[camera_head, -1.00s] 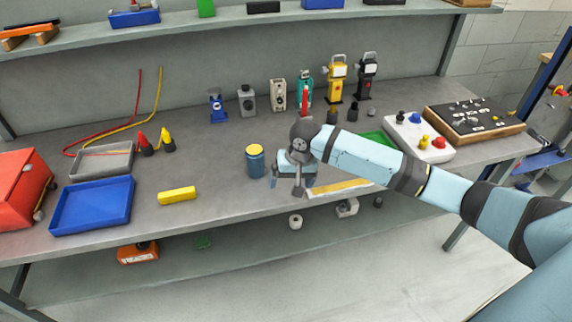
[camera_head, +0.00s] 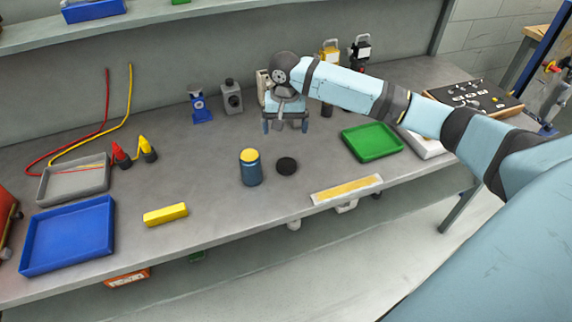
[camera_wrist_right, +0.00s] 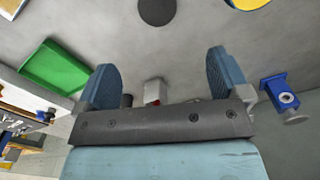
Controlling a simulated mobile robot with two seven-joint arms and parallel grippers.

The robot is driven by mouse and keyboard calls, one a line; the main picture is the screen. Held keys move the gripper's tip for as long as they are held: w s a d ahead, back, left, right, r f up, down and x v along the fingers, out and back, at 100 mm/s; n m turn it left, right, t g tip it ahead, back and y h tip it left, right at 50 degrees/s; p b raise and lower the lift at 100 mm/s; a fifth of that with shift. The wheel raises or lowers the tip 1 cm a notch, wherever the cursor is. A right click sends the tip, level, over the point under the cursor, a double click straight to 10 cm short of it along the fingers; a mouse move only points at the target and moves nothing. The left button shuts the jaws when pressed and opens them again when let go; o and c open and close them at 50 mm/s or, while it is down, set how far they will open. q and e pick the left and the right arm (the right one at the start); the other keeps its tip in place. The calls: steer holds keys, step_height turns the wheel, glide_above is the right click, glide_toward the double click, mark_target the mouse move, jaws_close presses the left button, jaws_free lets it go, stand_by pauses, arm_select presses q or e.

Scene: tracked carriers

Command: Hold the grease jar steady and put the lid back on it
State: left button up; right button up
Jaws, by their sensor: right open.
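The grease jar (camera_head: 251,168) is a small blue jar with a yellow top, standing upright on the grey bench. A dark round disc, which looks like the lid (camera_head: 287,166), lies flat on the bench just right of the jar. The lid also shows at the top of the right wrist view (camera_wrist_right: 157,11), with part of the jar's yellow top (camera_wrist_right: 248,3) beside it. My right gripper (camera_head: 285,124) is above the bench, behind the jar and lid in the head view. Its two blue fingers are apart with nothing between them. My left gripper is not in view.
A green tray (camera_head: 372,143) is to the right, and a blue tray (camera_head: 68,236) to the left. A yellow block (camera_head: 165,214) and a yellow-marked strip (camera_head: 346,189) lie near the front edge. A blue device (camera_head: 200,106) stands at the back. Bench around the jar is clear.

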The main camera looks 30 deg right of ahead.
glide_above(287, 163)
steer(key=f, duration=0.8)
steer(key=shift+w+a+f, duration=0.2)
steer(key=shift+a, duration=0.05)
steer(key=shift+s+d+f, duration=0.1)
steer(key=shift+f, duration=1.25)
steer(key=shift+s+d+f, duration=0.1)
steer(key=shift+f, duration=1.2)
steer(key=c, duration=1)
